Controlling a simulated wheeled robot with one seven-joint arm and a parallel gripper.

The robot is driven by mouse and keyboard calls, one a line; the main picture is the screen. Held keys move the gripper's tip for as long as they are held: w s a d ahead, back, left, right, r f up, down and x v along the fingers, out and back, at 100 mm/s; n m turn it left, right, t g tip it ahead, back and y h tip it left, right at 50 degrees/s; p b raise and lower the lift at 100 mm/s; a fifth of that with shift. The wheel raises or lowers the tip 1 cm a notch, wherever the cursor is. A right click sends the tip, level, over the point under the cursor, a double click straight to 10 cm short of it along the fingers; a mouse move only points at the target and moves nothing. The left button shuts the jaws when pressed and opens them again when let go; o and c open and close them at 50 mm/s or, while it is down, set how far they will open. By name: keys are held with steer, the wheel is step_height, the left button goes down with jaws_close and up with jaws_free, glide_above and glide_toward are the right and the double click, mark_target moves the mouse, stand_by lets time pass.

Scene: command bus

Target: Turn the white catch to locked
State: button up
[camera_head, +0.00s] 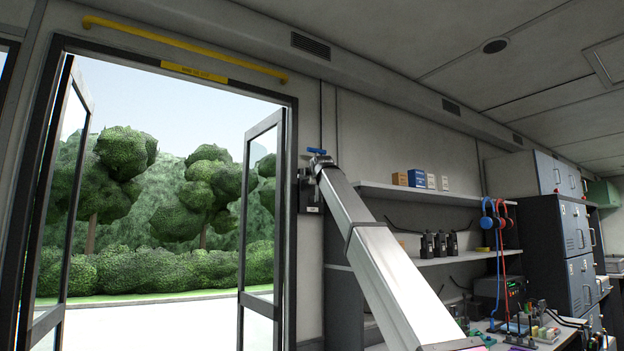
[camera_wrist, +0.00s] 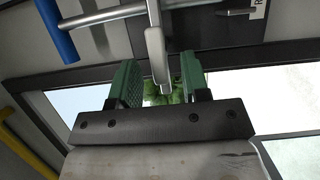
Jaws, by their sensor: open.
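The white catch (camera_wrist: 156,50) shows in the wrist view as a pale lever coming down from the top edge. Its lower end lies between the two green fingers of my gripper (camera_wrist: 160,75), which is open. A gap shows on both sides of the lever, so it does not look gripped. In the head view my arm reaches up to a dark panel (camera_head: 311,196) beside the open doorway. The catch cannot be made out there, and my arm covers much of that area.
A blue-gripped handle (camera_wrist: 57,32) on a metal rod sits close to the left finger; the head view shows its blue part (camera_head: 316,151) above my arm's end. Right of my arm are a shelf (camera_head: 400,191) with boxes and a cluttered desk. A yellow rail (camera_head: 190,46) runs above the doorway.

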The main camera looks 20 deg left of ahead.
steer(key=v, duration=0.6)
steer(key=shift+s+d, duration=0.2)
steer(key=shift+s, duration=0.15)
